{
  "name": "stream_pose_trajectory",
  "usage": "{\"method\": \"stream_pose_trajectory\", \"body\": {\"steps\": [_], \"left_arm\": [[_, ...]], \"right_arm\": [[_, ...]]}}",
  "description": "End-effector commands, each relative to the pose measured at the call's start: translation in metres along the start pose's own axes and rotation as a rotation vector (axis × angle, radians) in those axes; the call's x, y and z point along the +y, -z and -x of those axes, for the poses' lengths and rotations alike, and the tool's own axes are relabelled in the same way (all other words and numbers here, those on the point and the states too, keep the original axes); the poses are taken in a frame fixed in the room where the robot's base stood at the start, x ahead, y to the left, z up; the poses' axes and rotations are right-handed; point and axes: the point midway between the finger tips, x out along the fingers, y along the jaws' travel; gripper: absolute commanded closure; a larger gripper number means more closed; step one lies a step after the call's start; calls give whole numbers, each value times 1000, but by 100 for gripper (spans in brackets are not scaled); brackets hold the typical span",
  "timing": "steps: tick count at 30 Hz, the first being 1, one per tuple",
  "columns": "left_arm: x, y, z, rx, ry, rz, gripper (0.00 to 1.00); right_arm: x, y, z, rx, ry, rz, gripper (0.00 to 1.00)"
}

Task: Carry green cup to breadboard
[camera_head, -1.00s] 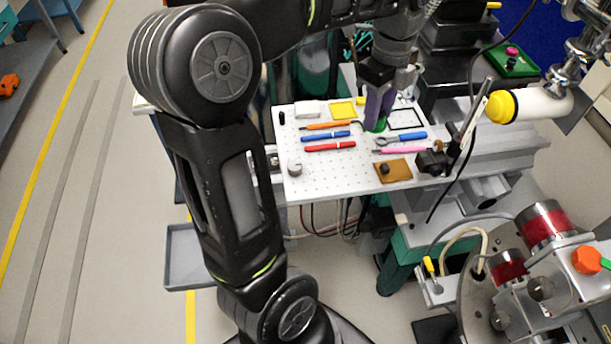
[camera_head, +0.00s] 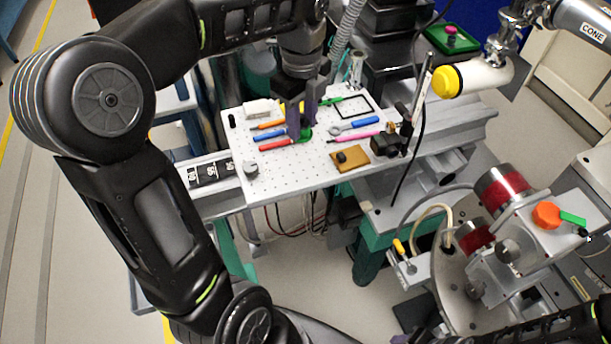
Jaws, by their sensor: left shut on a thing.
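The white breadboard (camera_head: 300,178) lies in the middle of the view, with a grid of holes and several small things on it. My left gripper (camera_head: 293,122) points down over its middle, with purple-grey fingers shut on the green cup (camera_head: 306,135). Only a small green part of the cup shows beside the fingers; the rest is hidden. It is low over the board, and I cannot tell whether it touches.
Around the cup lie a red pen (camera_head: 275,144), a blue wrench (camera_head: 365,123), a pink pen (camera_head: 352,136) and a brown plate (camera_head: 351,158). A black clamp (camera_head: 388,144) stands at the board's right edge.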

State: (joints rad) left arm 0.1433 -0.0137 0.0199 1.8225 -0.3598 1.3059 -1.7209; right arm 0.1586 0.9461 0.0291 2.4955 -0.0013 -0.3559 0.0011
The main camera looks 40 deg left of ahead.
Motion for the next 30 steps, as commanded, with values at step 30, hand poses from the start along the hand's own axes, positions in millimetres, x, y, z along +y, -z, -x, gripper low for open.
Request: {"method": "stream_pose_trajectory", "body": {"steps": [30], "left_arm": [[-1,10,-81,0,1,-96,100]], "right_arm": [[3,0,-8,1,0,0,62]]}}
